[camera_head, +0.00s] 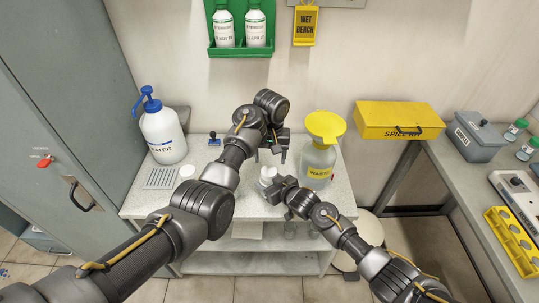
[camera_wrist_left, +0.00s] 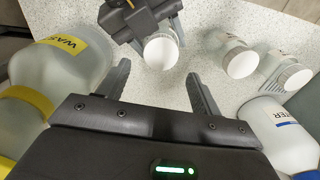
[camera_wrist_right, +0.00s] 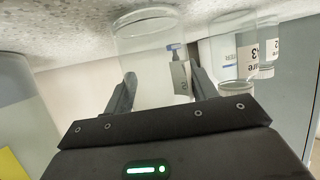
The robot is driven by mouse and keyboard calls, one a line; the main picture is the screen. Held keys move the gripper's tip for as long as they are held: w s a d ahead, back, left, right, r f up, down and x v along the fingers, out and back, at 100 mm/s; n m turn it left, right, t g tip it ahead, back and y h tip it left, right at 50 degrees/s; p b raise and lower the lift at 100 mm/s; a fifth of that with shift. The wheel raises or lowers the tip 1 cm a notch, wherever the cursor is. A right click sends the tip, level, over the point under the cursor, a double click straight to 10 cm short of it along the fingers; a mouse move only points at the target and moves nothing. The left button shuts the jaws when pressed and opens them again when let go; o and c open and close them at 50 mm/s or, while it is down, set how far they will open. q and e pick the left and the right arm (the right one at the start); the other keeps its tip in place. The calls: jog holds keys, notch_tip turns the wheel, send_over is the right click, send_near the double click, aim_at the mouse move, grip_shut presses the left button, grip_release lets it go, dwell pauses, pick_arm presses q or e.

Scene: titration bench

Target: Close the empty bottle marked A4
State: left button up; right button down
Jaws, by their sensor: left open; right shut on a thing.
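A clear glass bottle (camera_wrist_right: 150,75) stands between the fingers of my right gripper (camera_wrist_right: 158,85), which is shut on it; it looks empty. Its label is not readable. In the left wrist view a white round cap (camera_wrist_left: 160,52) shows at its top, with the right gripper around the bottle. Whether the cap is seated tight cannot be told. My left gripper (camera_wrist_left: 162,85) is open and empty, above and close to that cap. In the head view the left gripper (camera_head: 275,150) hangs over the bench and partly hides the bottles.
The yellow-funnelled waste bottle (camera_head: 319,160) stands right, the water bottle (camera_head: 163,135) left. The bench front is mostly clear.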

aim_at(269, 171)
pick_arm(q)
jog(key=r+n, duration=0.1)
jog(key=n, duration=0.1)
jog(key=shift+r+n, duration=0.35)
jog(key=shift+n, duration=0.05)
jog(key=shift+s+a+r+n, duration=0.1)
jog(key=shift+r+n, duration=0.1)
jog(key=shift+n, duration=0.4)
jog(key=shift+s+r+n, duration=0.1)
jog(key=shift+r+n, duration=0.1)
jog(key=shift+n, duration=0.4)
jog(key=shift+f, duration=0.1)
jog(key=shift+f, duration=3.9)
jog(key=c, duration=1)
jog(key=m, duration=0.6)
jog(key=shift+m, duration=0.3)
